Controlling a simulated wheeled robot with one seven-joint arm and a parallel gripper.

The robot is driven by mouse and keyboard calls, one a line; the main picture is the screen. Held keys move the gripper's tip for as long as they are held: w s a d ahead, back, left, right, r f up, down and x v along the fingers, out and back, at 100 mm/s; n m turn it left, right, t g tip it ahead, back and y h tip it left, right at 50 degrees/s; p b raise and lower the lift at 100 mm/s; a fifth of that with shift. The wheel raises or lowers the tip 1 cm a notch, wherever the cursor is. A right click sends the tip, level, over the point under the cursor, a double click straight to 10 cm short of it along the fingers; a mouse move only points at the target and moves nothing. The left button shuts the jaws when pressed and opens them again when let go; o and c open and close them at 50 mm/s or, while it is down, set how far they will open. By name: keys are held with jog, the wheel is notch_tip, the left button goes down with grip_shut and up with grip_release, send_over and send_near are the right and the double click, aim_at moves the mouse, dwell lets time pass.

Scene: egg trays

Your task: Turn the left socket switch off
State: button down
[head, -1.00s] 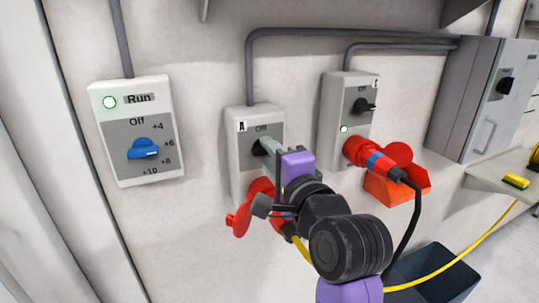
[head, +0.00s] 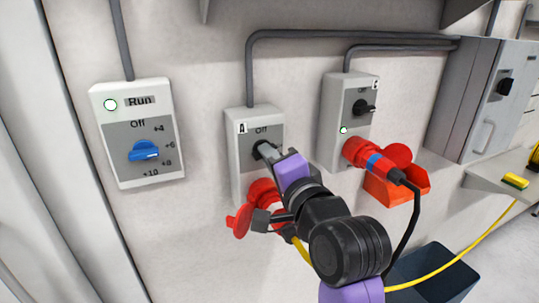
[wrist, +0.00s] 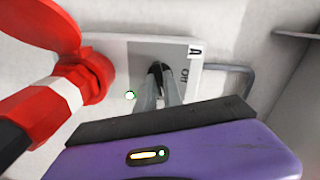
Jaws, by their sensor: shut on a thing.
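The left socket box, marked A, (head: 238,165) is on the wall in the middle of the head view; it also shows in the wrist view (wrist: 118,52). Its black rotary switch (wrist: 155,69) is below the "Off" label in the head view. My gripper (wrist: 168,92) is shut on this switch, its two grey fingers at the knob's sides. Fingers and wrist partly hide the knob in both views, so its exact angle is hard to tell. A green lamp (wrist: 130,95) is lit on this box. A red plug (wrist: 60,95) sits in its red socket (head: 262,192).
A second socket box (head: 331,130) with a black switch and red plug is to the right. A control box (head: 105,160) with a blue knob is at left. A grey cabinet (head: 465,105) and orange bin (head: 385,190) are farther right.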

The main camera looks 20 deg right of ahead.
jog(key=n+p, duration=0.1)
jog(key=n, duration=0.2)
jog(key=shift+n, duration=0.4)
jog(key=n+p, duration=0.1)
jog(key=n, duration=0.2)
jog(key=shift+n, duration=0.3)
jog(key=n+p, duration=0.2)
jog(key=n, duration=0.2)
jog(key=shift+f+n+p, duration=0.1)
jog(key=shift+n+p, duration=0.3)
jog(key=shift+n, duration=1.2)
jog(key=c, duration=1.5)
grip_release()
